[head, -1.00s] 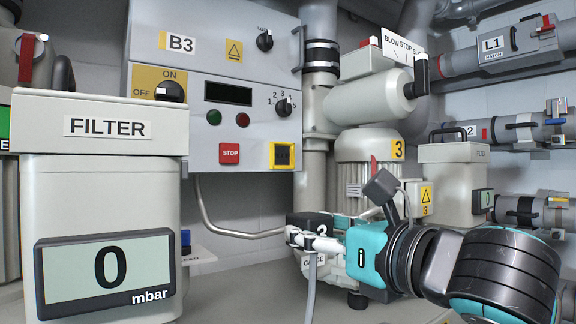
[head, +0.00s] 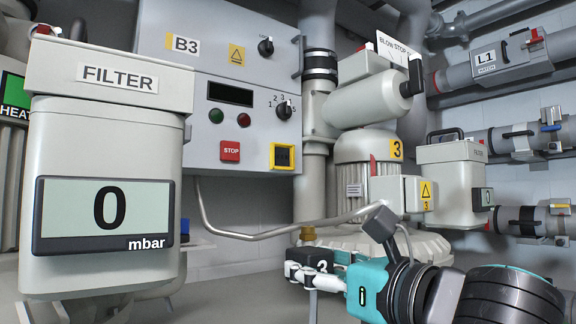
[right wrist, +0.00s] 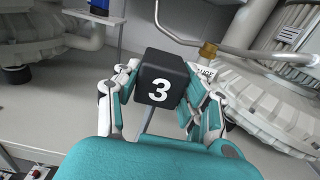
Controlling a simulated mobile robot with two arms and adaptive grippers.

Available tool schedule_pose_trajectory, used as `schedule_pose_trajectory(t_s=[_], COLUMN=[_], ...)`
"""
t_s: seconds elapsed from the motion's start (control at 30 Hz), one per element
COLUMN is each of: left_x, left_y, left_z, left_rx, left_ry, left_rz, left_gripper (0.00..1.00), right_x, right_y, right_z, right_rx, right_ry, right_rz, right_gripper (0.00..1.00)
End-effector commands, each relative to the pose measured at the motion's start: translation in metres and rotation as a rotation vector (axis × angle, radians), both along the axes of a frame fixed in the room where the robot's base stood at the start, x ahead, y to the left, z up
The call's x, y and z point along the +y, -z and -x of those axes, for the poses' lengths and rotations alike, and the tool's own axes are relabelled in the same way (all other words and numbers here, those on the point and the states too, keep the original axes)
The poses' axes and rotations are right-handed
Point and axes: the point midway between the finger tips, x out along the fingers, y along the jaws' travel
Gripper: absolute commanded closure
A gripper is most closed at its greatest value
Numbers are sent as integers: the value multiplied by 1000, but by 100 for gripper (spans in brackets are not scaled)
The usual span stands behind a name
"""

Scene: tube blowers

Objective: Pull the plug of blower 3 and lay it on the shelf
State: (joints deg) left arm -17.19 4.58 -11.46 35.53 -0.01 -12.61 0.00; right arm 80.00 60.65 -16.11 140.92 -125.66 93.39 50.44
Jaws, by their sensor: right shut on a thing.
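The black plug (head: 306,258) with a white 3 is held between the white-and-teal fingers of my right gripper (head: 318,275), in front of blower 3 (head: 368,155). It also shows in the right wrist view (right wrist: 160,78), with a finger on each side. Its grey cable (head: 313,305) hangs down. The plug is apart from the blower, above the grey shelf surface (head: 235,272); I cannot tell its exact height. Blower 3 carries a yellow 3 label and a junction box (head: 403,193). My left gripper is not in view.
The filter unit (head: 105,130), reading 0 mbar, stands at left. The B3 panel (head: 215,85) is behind. A bent grey pipe (head: 250,236) runs between them and the blower. A smaller filter (head: 450,180) stands at right. Shelf surface is clear left of the plug.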

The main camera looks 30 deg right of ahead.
Motion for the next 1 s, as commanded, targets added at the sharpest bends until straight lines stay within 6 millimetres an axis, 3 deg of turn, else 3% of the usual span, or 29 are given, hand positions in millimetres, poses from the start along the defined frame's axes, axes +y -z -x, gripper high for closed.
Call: schedule_pose_trajectory(t_s=[0.33, 0.63, 0.73, 1.0], left_x=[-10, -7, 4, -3], left_y=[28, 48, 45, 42], left_z=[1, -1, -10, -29], left_rx=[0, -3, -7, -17], left_ry=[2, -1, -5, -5], left_rz=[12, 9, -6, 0], left_gripper=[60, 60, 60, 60], right_x=[0, 0, 0, 0], right_y=[29, 49, 48, 54], right_z=[0, 0, 0, 0], right_rx=[-1, -1, -1, -1], right_ry=[0, 0, 0, 0], right_rz=[0, 0, 0, 0], right_gripper=[100, 100, 100, 100])
